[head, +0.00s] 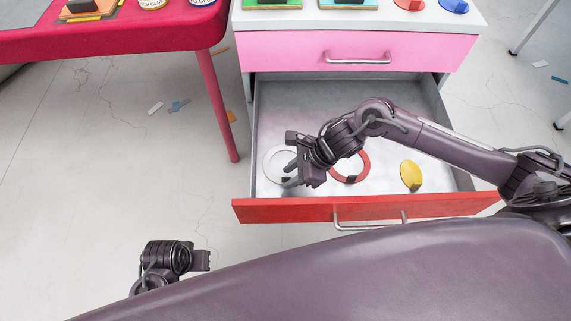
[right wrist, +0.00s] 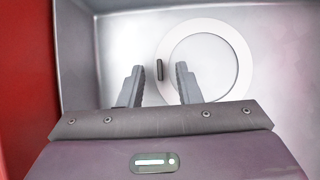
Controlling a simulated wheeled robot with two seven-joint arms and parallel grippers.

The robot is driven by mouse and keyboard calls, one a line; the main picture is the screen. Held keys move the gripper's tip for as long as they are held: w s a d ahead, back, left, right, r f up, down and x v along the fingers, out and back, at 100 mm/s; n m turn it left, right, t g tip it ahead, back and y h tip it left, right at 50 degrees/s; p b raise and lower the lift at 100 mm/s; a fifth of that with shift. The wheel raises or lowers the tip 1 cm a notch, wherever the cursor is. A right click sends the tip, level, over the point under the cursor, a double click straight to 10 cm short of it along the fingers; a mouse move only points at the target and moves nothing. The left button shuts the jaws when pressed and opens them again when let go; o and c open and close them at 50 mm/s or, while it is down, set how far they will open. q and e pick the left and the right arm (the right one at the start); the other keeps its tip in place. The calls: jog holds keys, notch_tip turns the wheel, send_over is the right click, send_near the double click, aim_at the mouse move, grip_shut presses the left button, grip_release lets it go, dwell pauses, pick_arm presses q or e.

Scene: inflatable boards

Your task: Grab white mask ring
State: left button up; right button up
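The white mask ring (head: 270,165) lies flat at the left end of the open drawer. In the right wrist view the white ring (right wrist: 240,48) shows nearly whole, with a small dark tab (right wrist: 159,69) on its near left rim. My right gripper (head: 288,175) is over the ring's side in the drawer. In the right wrist view its two fingers (right wrist: 157,88) are apart, with the tab seen between and just beyond their tips. Contact cannot be told. My left gripper (head: 201,260) is low at the left, outside the drawer, and its fingers are not clear.
The open drawer (head: 300,209) has a red front and grey walls. A red ring (head: 363,167) and a yellow piece (head: 411,175) lie right of the white ring. A pink closed drawer (head: 290,52) is above. A red table (head: 150,36) stands at the left.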

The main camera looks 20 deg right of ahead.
jog(key=shift+a+f, duration=0.25)
jog(key=shift+f, duration=0.25)
grip_shut()
